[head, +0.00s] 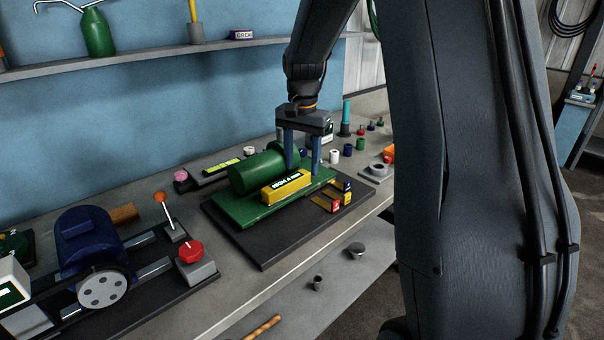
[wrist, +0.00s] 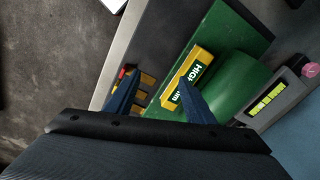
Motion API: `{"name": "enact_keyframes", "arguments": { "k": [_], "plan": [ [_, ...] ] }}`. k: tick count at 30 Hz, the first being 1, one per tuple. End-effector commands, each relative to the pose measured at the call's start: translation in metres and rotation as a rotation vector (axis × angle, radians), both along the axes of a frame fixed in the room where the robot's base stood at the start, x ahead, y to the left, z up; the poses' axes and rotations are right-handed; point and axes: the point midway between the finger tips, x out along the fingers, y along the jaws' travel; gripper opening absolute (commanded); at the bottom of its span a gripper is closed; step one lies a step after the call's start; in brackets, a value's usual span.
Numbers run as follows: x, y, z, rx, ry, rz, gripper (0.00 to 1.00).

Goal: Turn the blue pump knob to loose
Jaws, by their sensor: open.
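The green pump (head: 258,173) lies on a green plate in the middle of the bench, with a yellow labelled block (head: 284,189) in front of it. In the wrist view the green body (wrist: 225,82) and yellow block (wrist: 186,76) also show. My gripper (head: 303,172) points down at the pump's right end, its two dark blue fingers apart. In the wrist view my gripper (wrist: 160,78) has its fingers spread over the plate and the yellow block's end. I cannot make out a blue pump knob; the fingers or the pump may hide it.
Small yellow blocks with red and blue ends (head: 328,204) lie right of the pump. A dark blue motor (head: 92,243), an orange-tipped lever (head: 167,210) and a red knob (head: 191,251) stand at left. Several small caps (head: 348,150) stand behind. A shelf runs above.

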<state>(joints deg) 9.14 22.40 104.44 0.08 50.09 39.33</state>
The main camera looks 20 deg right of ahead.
Motion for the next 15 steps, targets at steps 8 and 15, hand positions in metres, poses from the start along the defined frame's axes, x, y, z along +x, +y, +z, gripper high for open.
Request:
{"name": "enact_keyframes", "arguments": {
  "k": [8, 15],
  "plan": [
    [-0.019, 0.013, -0.011, -0.005, -0.006, 0.092, 0.49],
    [-0.022, 0.013, -0.012, -0.007, -0.008, 0.102, 0.49]
  ]
}}
